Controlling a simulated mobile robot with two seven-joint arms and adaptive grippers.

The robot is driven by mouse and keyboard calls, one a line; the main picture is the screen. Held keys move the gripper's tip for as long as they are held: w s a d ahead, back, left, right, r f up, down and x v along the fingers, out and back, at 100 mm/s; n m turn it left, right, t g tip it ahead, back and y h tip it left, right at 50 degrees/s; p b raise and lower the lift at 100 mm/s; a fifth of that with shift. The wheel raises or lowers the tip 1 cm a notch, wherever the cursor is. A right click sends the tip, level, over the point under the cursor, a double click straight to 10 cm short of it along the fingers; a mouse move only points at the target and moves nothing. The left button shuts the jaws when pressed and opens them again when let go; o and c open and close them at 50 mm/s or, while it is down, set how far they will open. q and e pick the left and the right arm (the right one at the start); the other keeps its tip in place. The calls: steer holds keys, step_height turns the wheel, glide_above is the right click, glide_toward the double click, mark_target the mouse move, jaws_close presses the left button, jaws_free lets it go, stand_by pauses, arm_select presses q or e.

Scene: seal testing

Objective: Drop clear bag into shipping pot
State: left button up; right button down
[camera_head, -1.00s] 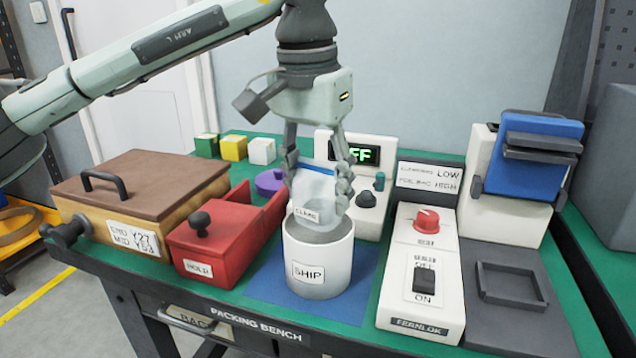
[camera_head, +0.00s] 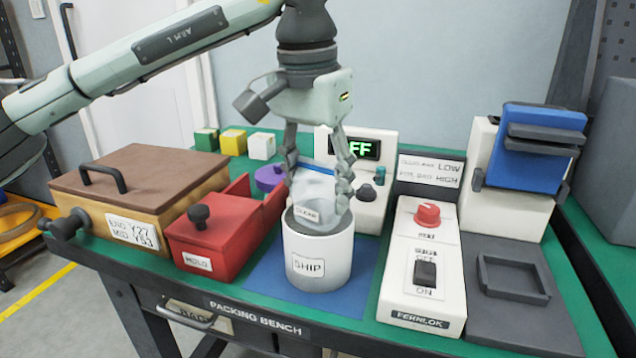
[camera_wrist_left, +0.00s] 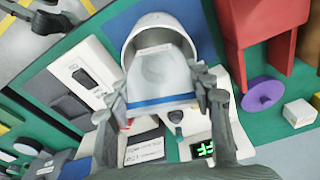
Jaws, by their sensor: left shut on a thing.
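The clear bag (camera_head: 314,192), with a blue top strip and a CLEAR label, hangs upright between the fingers of my left gripper (camera_head: 319,180). The gripper is shut on it. The white round shipping pot (camera_head: 318,268), labelled SHIP, stands on a blue mat directly below. The bag's lower end is at the pot's mouth, partly behind the near rim. In the left wrist view the bag (camera_wrist_left: 160,75) lies between the fingers, with the pot's rim (camera_wrist_left: 157,20) around its far end. My right gripper is not in view.
A red HOLD box (camera_head: 222,235) and a brown-lidded wooden box (camera_head: 140,190) stand left of the pot. A white FERNLOK switch box (camera_head: 422,270) stands right, with a blue-headed device (camera_head: 535,150) beyond. A display unit (camera_head: 375,190) and small coloured blocks (camera_head: 233,142) are behind.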

arm_select(q)
steer(key=shift+f, duration=0.25)
steer(key=shift+r, duration=0.15)
stand_by(0.3)
steer(key=o, duration=1.2)
steer(key=shift+r, duration=0.1)
step_height(320, 180, up, 8)
steer(key=p, duration=0.4)
